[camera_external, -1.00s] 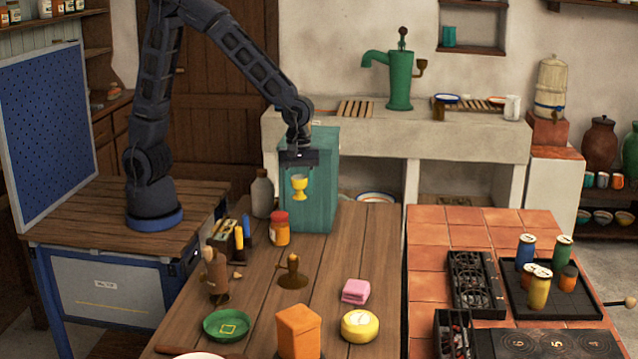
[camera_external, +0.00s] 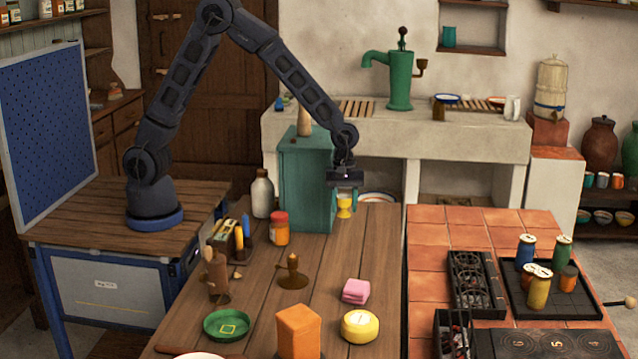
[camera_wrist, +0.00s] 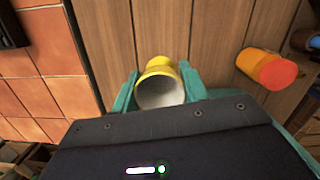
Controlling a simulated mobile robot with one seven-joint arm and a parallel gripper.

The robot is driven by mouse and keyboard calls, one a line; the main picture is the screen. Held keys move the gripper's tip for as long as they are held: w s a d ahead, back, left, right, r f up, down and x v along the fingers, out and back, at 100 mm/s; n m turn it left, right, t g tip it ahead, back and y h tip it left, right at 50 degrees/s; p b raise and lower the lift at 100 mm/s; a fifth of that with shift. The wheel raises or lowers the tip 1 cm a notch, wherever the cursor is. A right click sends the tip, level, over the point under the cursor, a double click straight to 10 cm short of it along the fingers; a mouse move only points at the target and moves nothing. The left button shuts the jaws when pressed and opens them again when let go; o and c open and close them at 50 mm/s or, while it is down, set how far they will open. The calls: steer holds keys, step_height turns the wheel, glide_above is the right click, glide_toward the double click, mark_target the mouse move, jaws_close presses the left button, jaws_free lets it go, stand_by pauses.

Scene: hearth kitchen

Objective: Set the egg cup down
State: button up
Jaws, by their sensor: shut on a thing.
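The yellow egg cup (camera_external: 344,204) hangs upright under my gripper (camera_external: 345,186), beside the right side of the teal box. In the wrist view the egg cup (camera_wrist: 160,86) sits between the two teal fingers of my gripper (camera_wrist: 158,92), its pale inside facing the camera. The gripper is shut on it. The wooden table (camera_external: 375,240) lies below; I cannot tell exactly how far the cup's foot is above it.
The teal box (camera_external: 306,185) stands close on the left. A pink block (camera_external: 355,291) and a yellow round tin (camera_external: 360,326) lie nearer the front. Bare planks lie between them and the cup.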

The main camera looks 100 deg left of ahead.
step_height(320, 180, down, 12)
steer(key=shift+r, duration=0.15)
stand_by(0.4)
steer(key=o, duration=1)
